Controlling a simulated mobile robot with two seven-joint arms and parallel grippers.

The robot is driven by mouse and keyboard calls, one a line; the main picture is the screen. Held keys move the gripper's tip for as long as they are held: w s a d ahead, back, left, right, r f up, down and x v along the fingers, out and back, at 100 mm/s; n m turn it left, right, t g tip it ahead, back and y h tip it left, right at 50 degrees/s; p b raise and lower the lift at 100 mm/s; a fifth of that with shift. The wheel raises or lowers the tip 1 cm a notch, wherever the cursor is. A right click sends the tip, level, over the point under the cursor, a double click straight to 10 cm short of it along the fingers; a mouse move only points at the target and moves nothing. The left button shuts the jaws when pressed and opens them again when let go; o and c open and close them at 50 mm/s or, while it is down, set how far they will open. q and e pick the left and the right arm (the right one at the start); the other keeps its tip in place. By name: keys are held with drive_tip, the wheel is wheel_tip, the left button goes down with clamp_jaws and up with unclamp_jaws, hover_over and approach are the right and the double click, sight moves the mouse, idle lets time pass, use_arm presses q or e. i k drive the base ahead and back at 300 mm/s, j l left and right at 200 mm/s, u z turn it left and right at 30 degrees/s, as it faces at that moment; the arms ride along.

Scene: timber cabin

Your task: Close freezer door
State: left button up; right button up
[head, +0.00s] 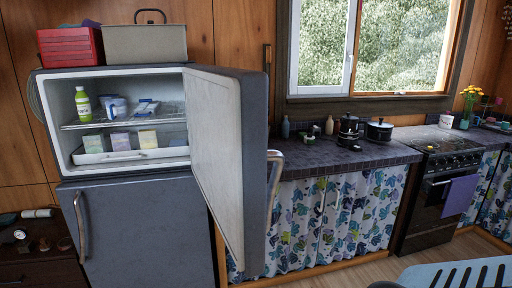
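The freezer door (215,140) is the upper door of a grey fridge-freezer at the left of the head view. It stands wide open, hinged on the right side of the compartment, with its pale inner side facing left. Its metal handle (273,190) is on the right, outer side. The freezer compartment (85,160) is exposed, with a green bottle (83,104), bags and small boxes on its shelves. The lower fridge door (140,235) is shut, with a curved handle (81,226). Neither of my grippers is in view.
A red box (70,47) and a beige case (145,44) sit on top of the fridge. A tiled counter (340,155) with pots and a stove (440,190) stand to the right. A light blue slatted chair back (460,273) is at the lower right.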

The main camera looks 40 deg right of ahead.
sight(226, 108)
drive_tip(key=l+z, duration=0.1)
drive_tip(key=l, duration=0.35)
drive_tip(key=i+l+z, duration=0.15)
drive_tip(key=l, duration=0.35)
drive_tip(key=i+l, duration=0.1)
drive_tip(key=l, duration=0.2)
drive_tip(key=i+l+z, duration=0.1)
drive_tip(key=l, duration=0.2)
